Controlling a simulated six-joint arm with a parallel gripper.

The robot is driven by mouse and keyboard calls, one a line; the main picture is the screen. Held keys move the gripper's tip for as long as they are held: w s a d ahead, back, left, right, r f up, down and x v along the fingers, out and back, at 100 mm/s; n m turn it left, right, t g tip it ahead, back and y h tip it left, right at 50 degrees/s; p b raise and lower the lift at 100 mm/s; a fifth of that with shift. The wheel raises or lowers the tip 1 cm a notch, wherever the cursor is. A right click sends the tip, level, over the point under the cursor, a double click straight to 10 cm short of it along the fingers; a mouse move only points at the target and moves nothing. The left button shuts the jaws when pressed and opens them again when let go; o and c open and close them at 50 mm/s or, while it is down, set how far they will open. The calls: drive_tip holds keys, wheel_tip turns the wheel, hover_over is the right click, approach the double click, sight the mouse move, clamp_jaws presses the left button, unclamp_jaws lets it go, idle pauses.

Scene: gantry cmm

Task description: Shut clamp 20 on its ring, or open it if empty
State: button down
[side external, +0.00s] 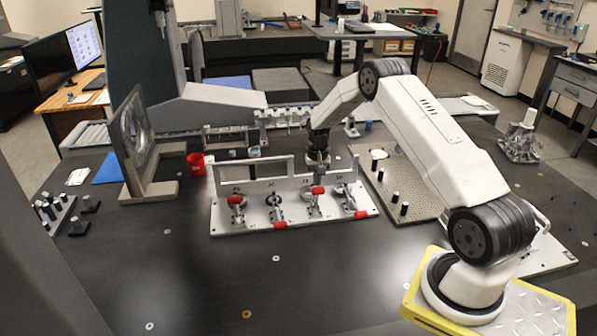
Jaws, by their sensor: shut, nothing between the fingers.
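A light fixture plate (290,222) carries a row of toggle clamps with red-tipped handles. The clamps are the leftmost (237,207), the second (275,206), the third (311,207) and the rightmost (348,203). The labels are too small to read, so I cannot tell which is clamp 20. Red grips show upright at the leftmost and third clamps, and low at the plate's front edge near the second and rightmost. Rings under the clamps are not clear. My gripper (318,171) is shut and empty, pointing down just behind and above the third clamp.
An upright light frame (229,170) stands along the back of the plate. A perforated plate (420,195) with black posts lies to the right. A red cup (195,164) and a framed panel (133,130) stand left. The dark table in front is mostly clear, with small washers.

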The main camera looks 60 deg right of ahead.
drive_tip(key=shift+s+a+f+t+h, duration=0.15)
drive_tip(key=shift+s+a+t+h, duration=0.25)
idle(0.4)
drive_tip(key=s+a+f, duration=0.6)
drive_tip(key=f, duration=0.1)
drive_tip(key=shift+s+a, duration=0.15)
idle(0.7)
drive_tip(key=shift+r, duration=0.2)
idle(1.2)
drive_tip(key=s+a+r, duration=0.2)
drive_tip(key=r, duration=0.4)
drive_tip(key=s+a+r, duration=0.2)
drive_tip(key=r, duration=0.3)
drive_tip(key=shift+r, duration=0.35)
